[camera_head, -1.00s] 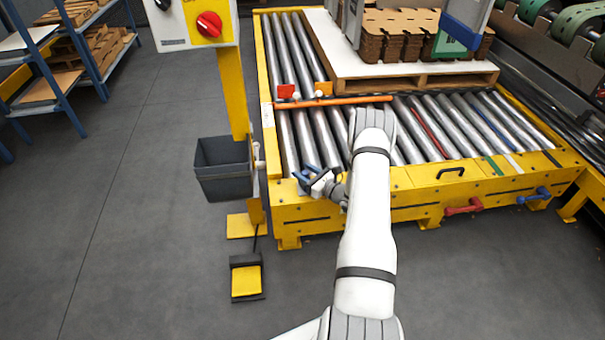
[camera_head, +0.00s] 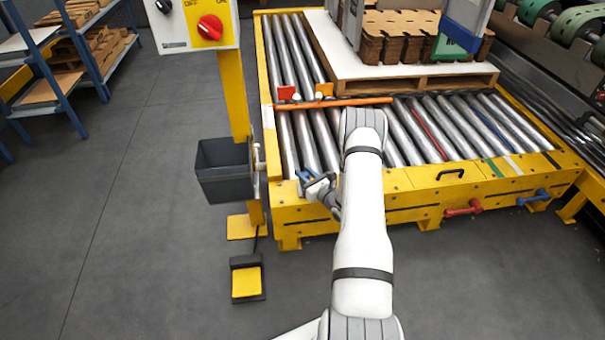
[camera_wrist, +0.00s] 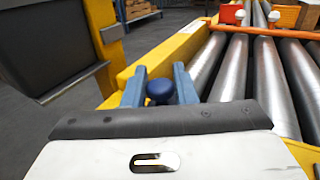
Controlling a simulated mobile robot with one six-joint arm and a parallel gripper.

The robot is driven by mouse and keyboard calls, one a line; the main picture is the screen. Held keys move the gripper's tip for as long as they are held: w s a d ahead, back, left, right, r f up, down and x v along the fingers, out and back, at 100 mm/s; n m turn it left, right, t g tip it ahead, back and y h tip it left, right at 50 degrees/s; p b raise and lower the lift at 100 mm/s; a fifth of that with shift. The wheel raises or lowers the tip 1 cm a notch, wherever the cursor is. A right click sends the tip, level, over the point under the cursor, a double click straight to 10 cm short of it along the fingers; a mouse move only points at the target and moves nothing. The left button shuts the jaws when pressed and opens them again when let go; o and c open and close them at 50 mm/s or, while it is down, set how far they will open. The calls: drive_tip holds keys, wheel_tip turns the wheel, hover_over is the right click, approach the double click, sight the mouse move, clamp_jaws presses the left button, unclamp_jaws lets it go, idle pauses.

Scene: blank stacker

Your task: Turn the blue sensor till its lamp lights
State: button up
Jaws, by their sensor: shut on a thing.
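The blue sensor (camera_wrist: 160,90) shows as a round dark blue knob between the two blue fingers of my gripper (camera_wrist: 159,74) in the wrist view. The fingers stand on either side of it and are shut on it. In the head view my gripper (camera_head: 305,175) is at the near left corner of the yellow roller conveyor (camera_head: 410,205). The sensor cannot be told apart from the blue fingers there. I see no lit lamp on it; its far side is hidden.
Red (camera_head: 287,93) and orange (camera_head: 324,90) pieces stand among the rollers by an orange bar (camera_head: 350,101). A dark bin (camera_head: 223,170) hangs left of my gripper. A yellow pedal (camera_head: 247,282) lies on the floor.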

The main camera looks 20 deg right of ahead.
drive_tip(key=shift+d+m+h, duration=0.1)
drive_tip(key=shift+m+h, duration=0.4)
drive_tip(key=shift+h, duration=0.4)
drive_tip(key=o, duration=0.9)
drive_tip(key=s, duration=0.2)
drive_tip(key=s+p, duration=0.1)
drive_tip(key=s, duration=0.2)
drive_tip(key=s+d+p, duration=0.1)
drive_tip(key=s, duration=0.1)
drive_tip(key=shift+s, duration=0.4)
drive_tip(key=shift+a, duration=0.1)
